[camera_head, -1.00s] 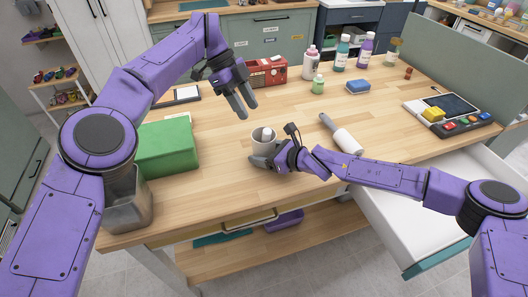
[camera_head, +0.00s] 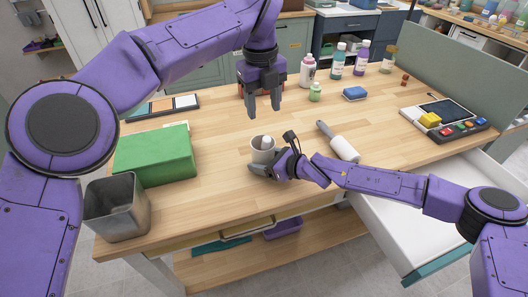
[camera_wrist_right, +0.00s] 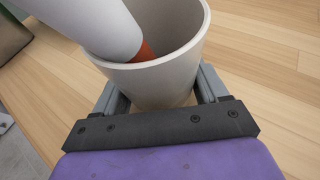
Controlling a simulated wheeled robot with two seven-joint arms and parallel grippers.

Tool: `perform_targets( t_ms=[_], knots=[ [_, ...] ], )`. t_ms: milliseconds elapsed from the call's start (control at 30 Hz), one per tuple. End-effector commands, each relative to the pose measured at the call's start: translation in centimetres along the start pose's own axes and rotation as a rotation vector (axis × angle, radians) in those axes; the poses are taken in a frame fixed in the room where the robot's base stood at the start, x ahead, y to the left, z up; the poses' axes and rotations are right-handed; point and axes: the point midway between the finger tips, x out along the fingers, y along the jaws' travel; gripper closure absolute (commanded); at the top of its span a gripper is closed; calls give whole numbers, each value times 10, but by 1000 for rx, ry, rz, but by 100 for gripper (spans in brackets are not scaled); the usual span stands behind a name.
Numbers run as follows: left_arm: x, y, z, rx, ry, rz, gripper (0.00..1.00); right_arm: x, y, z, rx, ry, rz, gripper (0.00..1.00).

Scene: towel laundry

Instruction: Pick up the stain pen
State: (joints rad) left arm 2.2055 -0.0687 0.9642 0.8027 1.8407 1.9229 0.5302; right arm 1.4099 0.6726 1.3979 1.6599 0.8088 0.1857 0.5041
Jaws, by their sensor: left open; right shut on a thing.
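A pale grey cup (camera_head: 262,155) stands on the wooden table near its front edge. A thick white pen (camera_head: 266,140), seemingly the stain pen, leans inside it. In the right wrist view the pen (camera_wrist_right: 95,22) shows an orange end down inside the cup (camera_wrist_right: 165,80). My right gripper (camera_head: 262,170) is shut on the cup, with one finger on each side of it; in the wrist view the gripper (camera_wrist_right: 160,95) is below the rim. My left gripper (camera_head: 264,110) is open and empty, pointing down above the table behind the cup.
A white lint roller (camera_head: 342,147) lies right of the cup. A green box (camera_head: 155,155) and a metal bin (camera_head: 117,208) are at left. An open drawer (camera_head: 400,225) is at front right.

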Motion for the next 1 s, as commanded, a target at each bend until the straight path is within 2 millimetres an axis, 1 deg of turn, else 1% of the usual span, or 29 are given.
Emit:
perform_targets(
  t_ms=[33, 133, 200, 367, 500, 600, 700, 867, 900, 967, 1000],
  knots=[
    [13, 1, 0, 1, 6, 3, 45, 0, 0, 1, -1, -1, 0, 61],
    [34, 1, 0, 0, 7, 2, 45, 0, 0, 1, -1, -2, 1, 61],
    [46, 1, 0, -2, 6, 2, 45, 0, 0, 1, -1, -1, 1, 61],
    [64, 1, 0, -3, 7, 0, 45, 0, 0, 0, 0, 0, 1, 61],
    [90, 1, -1, -4, 8, 1, 45, 0, 0, 1, -1, -1, 1, 61],
    [104, 1, 0, -5, 6, 0, 45, 0, 0, 1, -1, -1, 1, 61],
    [108, 1, 0, -6, 6, -1, 45, 0, 0, 1, -1, -1, 0, 61],
    [108, 1, 0, -6, 6, -2, 45, 0, 0, 1, -1, -1, 1, 61],
    [108, 1, 0, -6, 6, -2, 58, 0, 0, 1, -1, -1, 1, 61],
    [108, 1, 0, -6, 6, -2, 78, 0, 0, 1, -1, -1, 1, 61],
    [108, 1, 0, -6, 6, -2, 91, 0, 0, 1, -1, -1, 1, 61]
  ],
)
